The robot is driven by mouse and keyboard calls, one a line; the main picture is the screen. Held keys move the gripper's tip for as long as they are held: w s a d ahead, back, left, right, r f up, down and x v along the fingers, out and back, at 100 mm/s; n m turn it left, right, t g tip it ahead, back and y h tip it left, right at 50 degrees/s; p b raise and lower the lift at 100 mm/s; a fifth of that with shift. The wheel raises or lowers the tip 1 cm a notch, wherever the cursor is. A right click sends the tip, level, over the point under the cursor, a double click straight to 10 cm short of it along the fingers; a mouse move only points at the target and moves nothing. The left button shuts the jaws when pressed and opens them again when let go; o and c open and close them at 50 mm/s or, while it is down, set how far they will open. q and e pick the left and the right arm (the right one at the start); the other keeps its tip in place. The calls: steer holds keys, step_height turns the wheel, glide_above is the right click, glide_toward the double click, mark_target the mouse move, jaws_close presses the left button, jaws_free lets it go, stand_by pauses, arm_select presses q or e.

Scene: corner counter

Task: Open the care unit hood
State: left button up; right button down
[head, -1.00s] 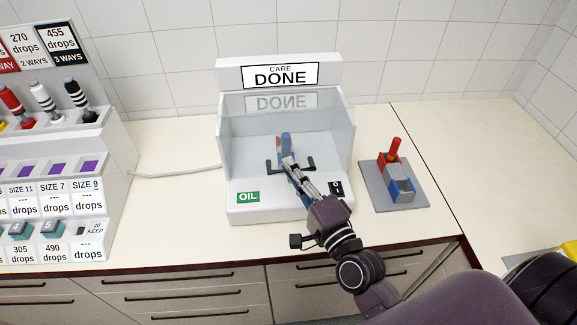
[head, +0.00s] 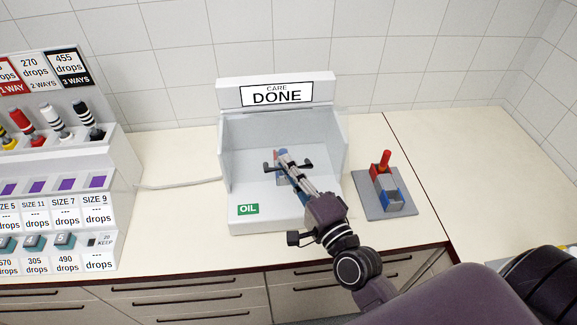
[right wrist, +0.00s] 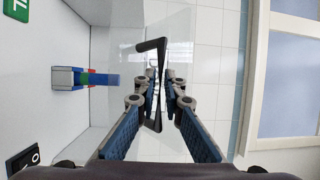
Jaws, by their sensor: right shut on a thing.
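The care unit (head: 228,155) is a white box on the counter with a "DONE" sign on top. Its hood is a clear panel, hard to make out in the head view, with a black bar handle (head: 303,164). In the right wrist view the clear hood (right wrist: 178,30) stands out from the unit's body, its handle (right wrist: 150,46) between my fingers. My right gripper (head: 284,156) is shut on this handle; the fingers also show in the right wrist view (right wrist: 158,90). A blue, green and red piece (right wrist: 80,79) stands inside the unit, mostly hidden behind my gripper in the head view.
A grey stand (head: 384,190) with a red-handled piece sits right of the unit. A dispenser rack (head: 60,180) with labels and bottles is on the left. A tiled wall is behind. The green OIL label (head: 248,209) marks the unit's front.

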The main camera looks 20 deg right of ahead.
steer(key=c, duration=2.3)
jaws_free()
steer(key=s+d, duration=0.1)
steer(key=s, duration=1.1)
steer(key=shift+d+f, duration=0.15)
steer(key=shift+f, duration=0.25)
